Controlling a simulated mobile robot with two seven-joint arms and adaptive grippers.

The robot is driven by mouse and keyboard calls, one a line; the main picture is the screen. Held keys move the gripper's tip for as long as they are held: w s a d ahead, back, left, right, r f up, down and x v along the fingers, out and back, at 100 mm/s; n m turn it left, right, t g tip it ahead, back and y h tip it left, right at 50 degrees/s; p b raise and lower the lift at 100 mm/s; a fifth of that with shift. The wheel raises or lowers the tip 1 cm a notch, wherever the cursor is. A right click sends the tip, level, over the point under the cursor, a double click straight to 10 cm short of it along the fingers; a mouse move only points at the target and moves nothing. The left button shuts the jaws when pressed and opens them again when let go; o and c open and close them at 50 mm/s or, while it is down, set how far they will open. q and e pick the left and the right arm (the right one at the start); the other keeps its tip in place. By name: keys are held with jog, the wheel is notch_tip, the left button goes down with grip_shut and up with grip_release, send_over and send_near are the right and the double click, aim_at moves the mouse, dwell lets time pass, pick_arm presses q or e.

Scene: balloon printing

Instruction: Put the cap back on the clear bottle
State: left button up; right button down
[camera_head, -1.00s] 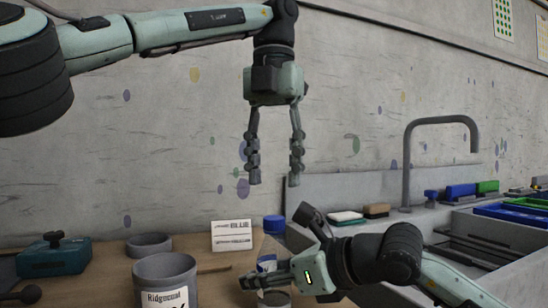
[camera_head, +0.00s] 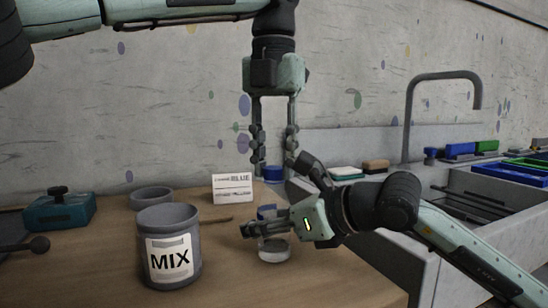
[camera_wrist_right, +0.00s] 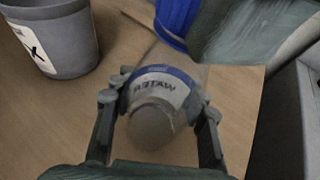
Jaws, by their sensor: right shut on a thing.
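The clear bottle (camera_wrist_right: 158,110), with a blue-and-white WATER label, is between the fingers of my right gripper (camera_wrist_right: 155,100) in the wrist view. That gripper (camera_head: 266,229) is shut on it at the table's right part in the head view. A rounded clear end (camera_head: 275,250) of the bottle shows below the fingers. My left gripper (camera_head: 273,168) hangs above, pointing down, with its fingers apart. A blue round thing (camera_head: 273,174) shows between or behind its fingertips. I cannot tell if it is the cap, or if the fingers touch it. The bottle's mouth is not clearly visible.
A grey MIX pot (camera_head: 169,250) stands left of the bottle, with a grey bowl (camera_head: 151,198) behind it. A BLUE sign (camera_head: 232,187) stands at the back. A teal box (camera_head: 60,210) is at left. A sink tap (camera_head: 441,77) rises at right. The front table is clear.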

pick_arm(q)
grip_shut()
jog(key=o, duration=0.7)
grip_release()
notch_tip(320, 180, up, 8)
jog(key=shift+f, duration=0.25)
pick_arm(e)
jog(key=c, duration=0.8)
grip_release()
jog(key=shift+o, duration=0.2)
